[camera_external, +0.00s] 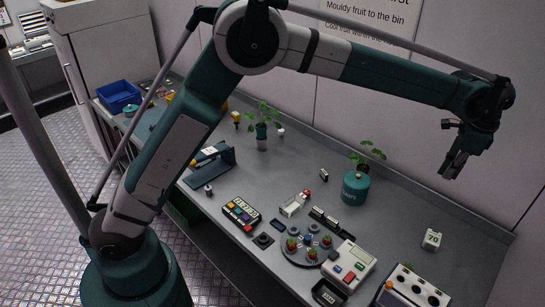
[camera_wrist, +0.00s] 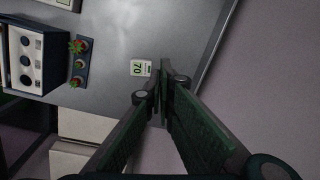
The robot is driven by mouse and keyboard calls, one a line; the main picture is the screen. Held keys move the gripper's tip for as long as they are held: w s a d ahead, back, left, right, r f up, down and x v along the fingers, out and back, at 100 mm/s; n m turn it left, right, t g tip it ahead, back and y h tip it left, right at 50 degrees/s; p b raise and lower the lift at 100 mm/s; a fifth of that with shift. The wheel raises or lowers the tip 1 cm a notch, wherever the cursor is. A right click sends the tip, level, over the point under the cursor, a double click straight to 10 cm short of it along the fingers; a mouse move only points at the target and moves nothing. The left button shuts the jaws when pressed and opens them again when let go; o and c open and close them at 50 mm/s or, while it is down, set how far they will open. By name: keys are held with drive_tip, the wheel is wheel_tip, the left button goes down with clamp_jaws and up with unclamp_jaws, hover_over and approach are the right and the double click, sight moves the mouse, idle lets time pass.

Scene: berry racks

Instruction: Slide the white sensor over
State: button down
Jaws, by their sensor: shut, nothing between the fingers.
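A small white box (camera_external: 431,239), seemingly the white sensor, stands by itself near the right end of the grey bench. In the wrist view the white box (camera_wrist: 140,68) shows a face with dark digits that read 70 and a green strip. My gripper (camera_external: 450,168) is shut and empty, high above the bench's right end and clear of the box. In the wrist view my gripper's fingertips (camera_wrist: 162,68) meet just right of the box in the picture, with a gap to it.
A control box (camera_external: 414,287) with dark round ports stands left of the white box in the wrist view, beside a strip of red berries (camera_wrist: 80,64). A teal canister (camera_external: 355,190) stands farther left on the bench. Bare bench surrounds the white box; a wall runs behind.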

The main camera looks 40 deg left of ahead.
sight(432, 240)
drive_tip(key=s+d+f+m+y, duration=0.1)
drive_tip(key=d+f+m, duration=0.2)
drive_tip(key=d+f, duration=1.3)
drive_tip(key=shift+s+d+f+m+g, duration=0.15)
drive_tip(key=shift+s+d+m+g, duration=0.2)
drive_tip(key=shift+d, duration=0.65)
drive_tip(key=shift+f, duration=0.1)
drive_tip(key=x, duration=1)
drive_tip(key=shift+a, duration=0.25)
drive_tip(key=shift+a+r, duration=0.25)
drive_tip(key=shift+a, duration=0.95)
drive_tip(key=shift+a+f, duration=0.15)
drive_tip(key=shift+a, duration=0.6)
